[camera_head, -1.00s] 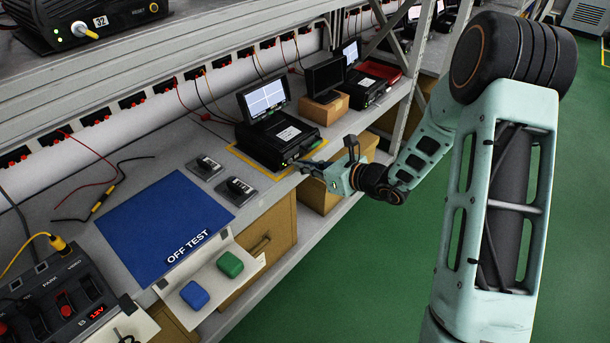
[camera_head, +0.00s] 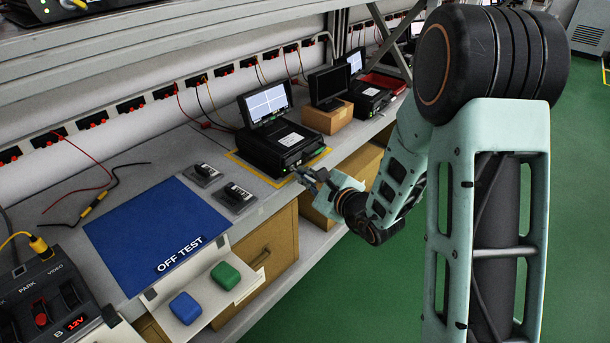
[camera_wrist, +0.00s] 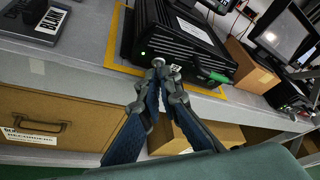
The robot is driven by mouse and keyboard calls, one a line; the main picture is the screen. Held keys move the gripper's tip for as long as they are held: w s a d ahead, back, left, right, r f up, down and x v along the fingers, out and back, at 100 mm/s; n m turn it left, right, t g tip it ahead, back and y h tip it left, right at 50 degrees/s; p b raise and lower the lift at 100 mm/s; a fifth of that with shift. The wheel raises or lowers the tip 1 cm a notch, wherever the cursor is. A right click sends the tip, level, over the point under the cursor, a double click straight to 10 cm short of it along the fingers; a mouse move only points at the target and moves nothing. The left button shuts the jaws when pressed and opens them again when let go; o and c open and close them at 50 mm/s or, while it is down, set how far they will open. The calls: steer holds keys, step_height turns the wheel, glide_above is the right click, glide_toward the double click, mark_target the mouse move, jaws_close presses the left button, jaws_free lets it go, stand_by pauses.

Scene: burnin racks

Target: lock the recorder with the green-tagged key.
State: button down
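The recorder (camera_head: 275,150), a black box with a screen raised on top, stands inside a yellow outline on the bench. In the wrist view its dark front (camera_wrist: 190,50) shows a green light at the left. A small green piece (camera_wrist: 218,77) juts from the front's right part; I cannot tell whether it is the key's tag. My gripper (camera_head: 303,173) is at the recorder's front edge. In the wrist view its fingertips (camera_wrist: 165,70) are together, close to a small pale fitting low on the front. I cannot make out a key between them.
Two black labelled devices (camera_head: 236,196) lie left of the recorder. A blue OFF TEST mat (camera_head: 150,230) lies beyond them, with blue (camera_head: 185,307) and green (camera_head: 226,275) blocks on a white ledge. A cardboard box (camera_head: 327,117) under a monitor stands right of the recorder. Drawers (camera_wrist: 60,125) are below.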

steer(key=shift+n, duration=0.3)
stand_by(0.4)
steer(key=c, duration=2.2)
jaws_free()
steer(key=v, duration=0.7)
steer(key=shift+s+d, duration=0.15)
steer(key=shift+s, duration=0.1)
